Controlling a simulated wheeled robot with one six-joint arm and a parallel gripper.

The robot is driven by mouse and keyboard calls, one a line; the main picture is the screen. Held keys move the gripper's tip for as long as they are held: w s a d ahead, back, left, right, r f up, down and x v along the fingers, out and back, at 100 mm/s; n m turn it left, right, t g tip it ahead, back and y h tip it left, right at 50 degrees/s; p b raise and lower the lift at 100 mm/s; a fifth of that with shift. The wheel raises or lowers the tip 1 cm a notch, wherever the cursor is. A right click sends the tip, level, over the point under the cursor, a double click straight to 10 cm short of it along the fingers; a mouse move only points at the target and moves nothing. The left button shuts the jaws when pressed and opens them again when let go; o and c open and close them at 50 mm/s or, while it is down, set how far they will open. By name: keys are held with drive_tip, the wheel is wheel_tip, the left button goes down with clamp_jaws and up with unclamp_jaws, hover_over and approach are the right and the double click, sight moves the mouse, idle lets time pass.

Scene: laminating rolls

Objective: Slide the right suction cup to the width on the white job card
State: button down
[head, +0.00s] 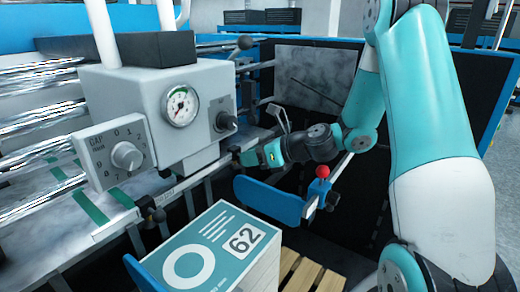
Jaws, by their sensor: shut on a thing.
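My gripper (244,156) is at the end of the teal arm, near the front rail (205,178) and just right of the grey machine head. It is shut on a small dark part at the rail, which appears to be the right suction cup; the fingers and wrist mostly hide it. Another dark, round-knobbed fitting (153,214), probably the left suction cup, sits further left on the rail. The white job card (243,241) reads 62 and lies on top of a stack with a teal printed top. The rail's scale marks are too small to read.
The grey machine head (160,105) with a pressure gauge (180,106) and a gap dial (127,156) stands left of my gripper. A blue guard (268,200) and a red-knobbed lever (323,172) are below my wrist. Wooden slats (312,276) lie at the bottom.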

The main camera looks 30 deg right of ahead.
drive_tip(key=c, duration=0.9)
unclamp_jaws()
drive_tip(key=b+v, duration=0.3)
drive_tip(key=v, duration=1.4)
drive_tip(key=shift+s, duration=0.2)
drive_tip(key=shift+d, duration=0.1)
